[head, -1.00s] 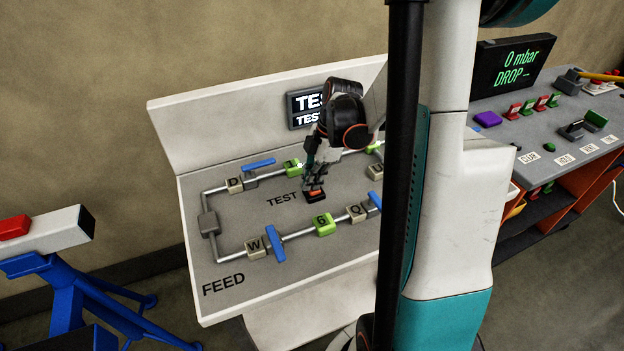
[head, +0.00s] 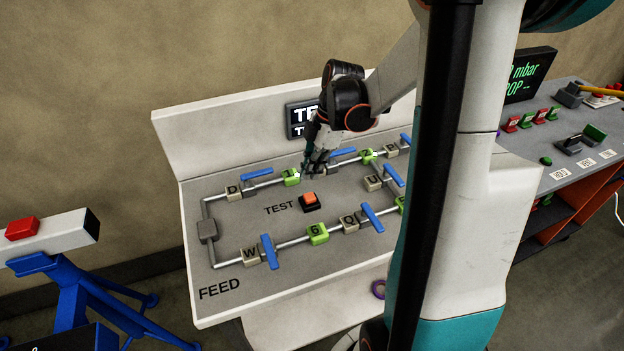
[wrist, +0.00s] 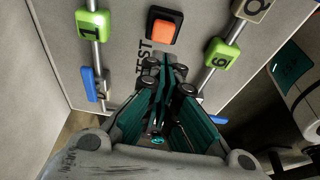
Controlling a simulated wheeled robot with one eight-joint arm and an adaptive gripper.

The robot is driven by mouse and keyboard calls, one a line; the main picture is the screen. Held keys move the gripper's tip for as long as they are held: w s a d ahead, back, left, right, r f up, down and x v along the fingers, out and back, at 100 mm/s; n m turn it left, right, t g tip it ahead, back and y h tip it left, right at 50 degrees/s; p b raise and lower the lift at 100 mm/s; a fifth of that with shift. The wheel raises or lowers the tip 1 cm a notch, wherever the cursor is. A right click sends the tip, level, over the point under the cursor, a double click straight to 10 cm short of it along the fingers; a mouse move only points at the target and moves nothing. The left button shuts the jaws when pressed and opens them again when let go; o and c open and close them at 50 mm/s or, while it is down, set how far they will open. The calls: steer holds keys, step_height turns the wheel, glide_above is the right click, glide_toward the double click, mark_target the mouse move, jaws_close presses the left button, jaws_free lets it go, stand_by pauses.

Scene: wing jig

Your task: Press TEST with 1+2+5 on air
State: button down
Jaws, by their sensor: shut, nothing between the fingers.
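The TEST button (head: 310,198) is orange on a black base, on the sloped grey pipe panel (head: 235,285). It also shows in the wrist view (wrist: 161,30). My gripper (head: 314,174) is shut and empty, apart from the button and beyond it in the head view. Green block 1 (head: 291,177) and green block 6 (head: 318,234) sit on the upper and lower pipes. The upper-left blue handle (head: 257,174) lies along its pipe. The lower-left blue handle (head: 269,252) and lower-right blue handle (head: 372,218) stand across theirs. The sign (head: 299,119) is partly hidden by my arm.
A grey control bench (head: 560,180) with switches stands at right. Its dark display (head: 528,77) reads mbar, partly hidden by my column. A blue stand (head: 75,285) is at left. A purple ring (head: 378,289) shows near the panel's front edge.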

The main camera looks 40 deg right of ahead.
steer(key=p+v, duration=0.1)
steer(key=v, duration=0.4)
steer(key=shift+s+d+r, duration=0.15)
steer(key=shift+d+r, duration=0.1)
steer(key=shift+a, duration=0.1)
stand_by(0.9)
